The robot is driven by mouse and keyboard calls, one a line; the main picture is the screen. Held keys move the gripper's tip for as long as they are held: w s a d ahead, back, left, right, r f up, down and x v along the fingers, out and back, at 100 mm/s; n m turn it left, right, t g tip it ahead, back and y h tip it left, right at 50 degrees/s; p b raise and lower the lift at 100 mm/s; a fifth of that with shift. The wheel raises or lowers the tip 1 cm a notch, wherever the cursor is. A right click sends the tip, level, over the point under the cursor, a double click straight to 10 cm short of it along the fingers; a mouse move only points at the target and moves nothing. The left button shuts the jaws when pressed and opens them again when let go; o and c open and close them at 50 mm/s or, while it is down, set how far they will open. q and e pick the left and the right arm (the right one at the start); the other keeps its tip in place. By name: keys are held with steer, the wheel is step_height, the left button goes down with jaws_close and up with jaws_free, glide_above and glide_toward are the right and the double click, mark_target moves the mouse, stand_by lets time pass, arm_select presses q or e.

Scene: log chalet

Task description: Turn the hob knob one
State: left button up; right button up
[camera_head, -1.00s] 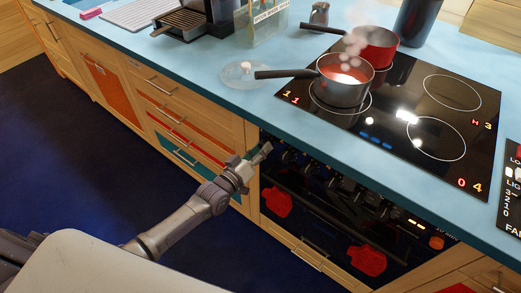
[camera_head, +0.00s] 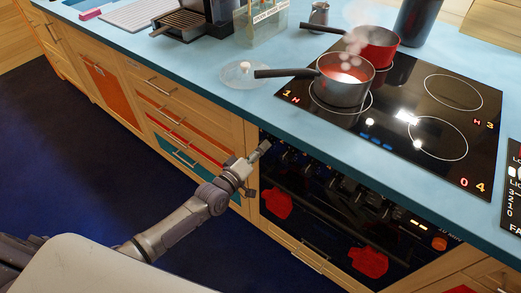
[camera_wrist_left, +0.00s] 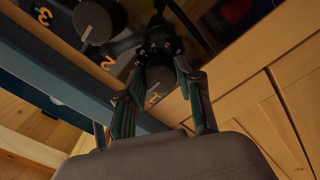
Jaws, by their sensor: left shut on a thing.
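The hob knob one (camera_wrist_left: 159,79) is a dark round knob beside an orange 1 on the oven front, in the left wrist view. My left gripper (camera_wrist_left: 160,74) is shut on it, with one green-lined finger on each side. In the head view my left gripper (camera_head: 262,150) is at the left end of the knob row, just under the counter edge, and hides the knob there. The black hob (camera_head: 400,100) shows a red 1 and H at its left front corner. My right gripper is not in view.
Knob two (camera_wrist_left: 97,21) is close beside the gripper. A steaming steel pot (camera_head: 343,90) stands on the hob's left front ring, with a red pot (camera_head: 378,55) behind it. Red oven mitts (camera_head: 277,204) hang below. The dark floor (camera_head: 90,185) is clear.

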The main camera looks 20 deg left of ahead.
arm_select(q)
steer(key=o, duration=1.2)
steer(key=shift+c, duration=0.2)
steer(key=v, duration=1.2)
